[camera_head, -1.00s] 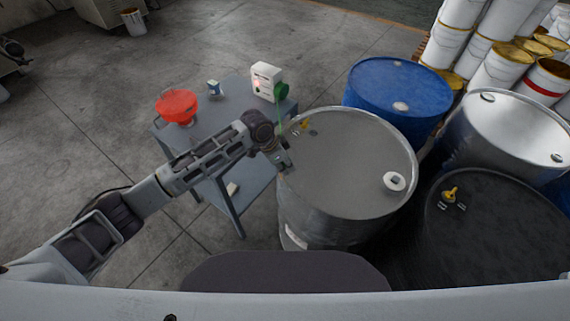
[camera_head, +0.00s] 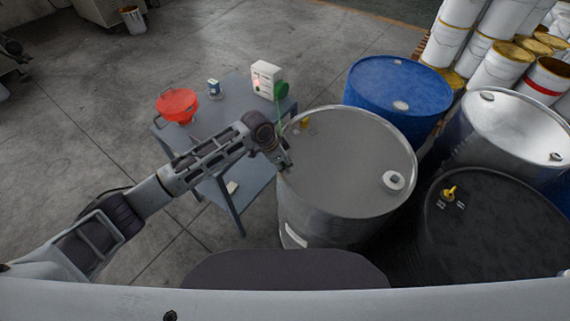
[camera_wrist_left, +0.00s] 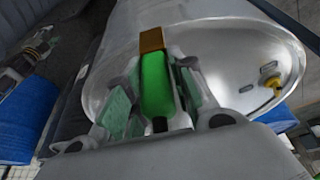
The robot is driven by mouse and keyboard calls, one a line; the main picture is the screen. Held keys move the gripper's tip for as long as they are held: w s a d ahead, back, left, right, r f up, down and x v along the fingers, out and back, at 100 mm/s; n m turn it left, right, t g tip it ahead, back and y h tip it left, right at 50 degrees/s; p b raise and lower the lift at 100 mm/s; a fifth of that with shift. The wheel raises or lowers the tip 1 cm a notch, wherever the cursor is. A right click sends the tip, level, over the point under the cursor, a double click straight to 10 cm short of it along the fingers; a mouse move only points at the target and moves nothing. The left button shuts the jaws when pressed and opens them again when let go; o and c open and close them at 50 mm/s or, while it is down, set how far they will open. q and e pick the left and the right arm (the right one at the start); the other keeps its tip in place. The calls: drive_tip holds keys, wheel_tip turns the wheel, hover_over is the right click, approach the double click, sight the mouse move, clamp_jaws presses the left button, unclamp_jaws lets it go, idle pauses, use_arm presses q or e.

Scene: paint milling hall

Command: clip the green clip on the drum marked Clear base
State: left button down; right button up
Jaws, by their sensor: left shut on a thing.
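My left gripper (camera_head: 284,160) is at the left rim of a grey steel drum (camera_head: 345,165) in the head view. In the left wrist view the left gripper (camera_wrist_left: 155,100) is shut on the green clip (camera_wrist_left: 157,82). The clip's copper-brown end (camera_wrist_left: 152,40) points away from the fingers and overlaps the rim of the drum (camera_wrist_left: 235,65); I cannot tell whether it touches or grips the rim. The drum carries a white label (camera_head: 295,236), too small to read.
A grey table (camera_head: 228,100) holds a red funnel (camera_head: 177,103), a small blue-white item (camera_head: 214,87) and a white box (camera_head: 265,78) with a green reel (camera_head: 281,89), a green line running down from it. A blue drum (camera_head: 398,88), a black drum (camera_head: 500,225) and a silver drum (camera_head: 515,125) crowd the right.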

use_arm(q)
drive_tip(key=shift+f+b, duration=0.4)
drive_tip(key=shift+f, duration=0.85)
idle(0.4)
drive_tip(key=shift+r+p, duration=0.55)
drive_tip(key=shift+r, duration=1.6)
drive_tip(key=shift+f+b, duration=0.45)
drive_tip(key=shift+f, duration=1.75)
idle(1.8)
